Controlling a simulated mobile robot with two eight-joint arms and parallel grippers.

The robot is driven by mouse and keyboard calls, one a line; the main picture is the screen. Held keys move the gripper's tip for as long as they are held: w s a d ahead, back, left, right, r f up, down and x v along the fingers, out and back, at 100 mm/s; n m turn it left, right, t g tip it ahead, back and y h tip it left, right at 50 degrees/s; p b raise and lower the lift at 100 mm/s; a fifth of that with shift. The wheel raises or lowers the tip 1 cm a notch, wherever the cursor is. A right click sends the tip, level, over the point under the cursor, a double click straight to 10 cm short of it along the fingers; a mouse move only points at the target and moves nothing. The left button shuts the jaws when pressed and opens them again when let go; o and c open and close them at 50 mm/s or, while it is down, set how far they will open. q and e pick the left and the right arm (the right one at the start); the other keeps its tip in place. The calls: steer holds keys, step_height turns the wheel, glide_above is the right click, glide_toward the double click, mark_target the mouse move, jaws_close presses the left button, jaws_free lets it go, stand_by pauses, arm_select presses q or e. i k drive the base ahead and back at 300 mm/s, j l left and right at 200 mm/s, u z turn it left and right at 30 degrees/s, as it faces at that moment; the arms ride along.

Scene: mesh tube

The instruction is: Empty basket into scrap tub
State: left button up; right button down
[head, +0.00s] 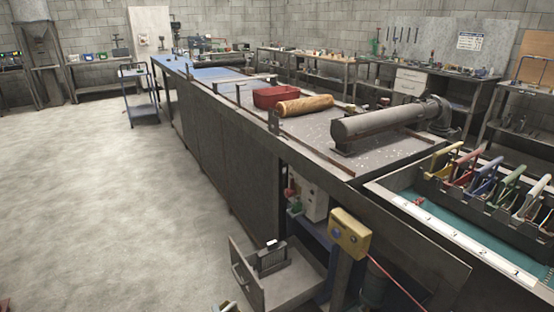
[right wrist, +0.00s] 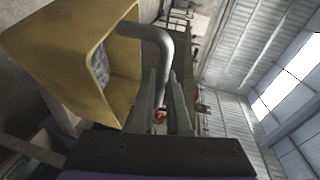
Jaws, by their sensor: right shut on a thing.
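A yellow basket (right wrist: 75,62) with a bent grey handle (right wrist: 150,32) is close up in the right wrist view, tilted on its side in the picture. Grey material (right wrist: 100,66) shows inside its opening. My right gripper (right wrist: 165,82) is shut on the handle, with its two fingers beside the lower end of it. My left gripper is in neither view.
The long bench (head: 235,150) carries a tan roll (head: 304,105) and a grey cylinder machine (head: 385,122). An open drawer (head: 290,285) and a yellow button box (head: 350,235) stick out at the front. The floor (head: 100,190) to the left is clear.

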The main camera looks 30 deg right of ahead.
mark_target(264, 98)
steer(key=i+z, duration=0.1)
steer(key=i, duration=0.4)
steer(key=i+j+z, duration=0.15)
steer(key=i, duration=0.4)
steer(key=i+j+z, duration=0.1)
steer(key=i, duration=0.4)
steer(key=i+j+z, duration=0.15)
steer(key=i, duration=0.35)
steer(key=i+j+z, duration=0.1)
steer(key=i+j, duration=0.25)
steer(key=i, duration=0.15)
steer(key=i+j+z, duration=0.15)
steer(key=i+j, duration=0.15)
steer(key=i, duration=0.15)
